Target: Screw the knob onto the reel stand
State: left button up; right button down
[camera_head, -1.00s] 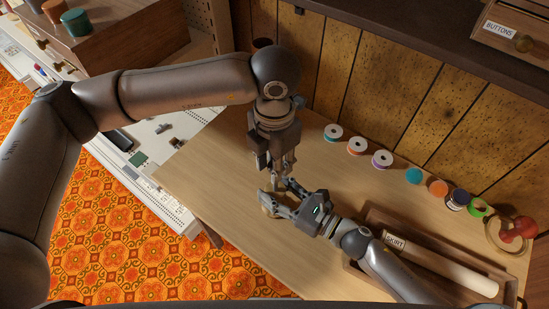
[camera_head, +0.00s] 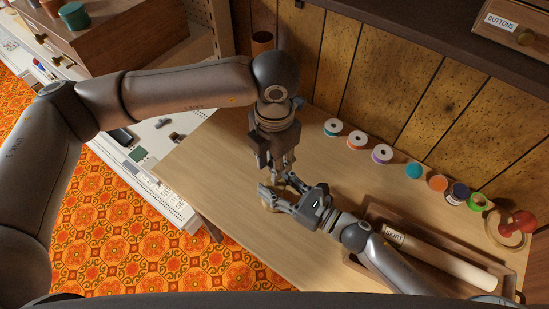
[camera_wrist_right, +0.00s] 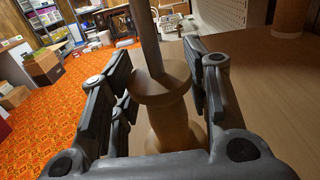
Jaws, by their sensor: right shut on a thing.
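The reel stand (camera_wrist_right: 161,88) is a turned pale-wood piece with a collar and a brown rod rising from it. In the right wrist view it stands between the fingers of my right gripper (camera_wrist_right: 160,98), which is shut on it. In the head view my right gripper (camera_head: 277,192) reaches in from the lower right, low over the table, and mostly hides the stand (camera_head: 267,199). My left gripper (camera_head: 281,170) points down just above and behind it. Its fingertips are too small and overlapped to tell whether they are shut or hold anything. I cannot make out the knob separately.
Several thread spools (camera_head: 381,153) line the table's back by the panelled wall. A wooden tray (camera_head: 428,245) with a labelled roll lies right of my right forearm. A red knob-shaped thing (camera_head: 518,224) is at the far right. The tabletop (camera_head: 207,165) left of the grippers is clear.

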pick_arm(q)
jog(key=shift+f, duration=0.6)
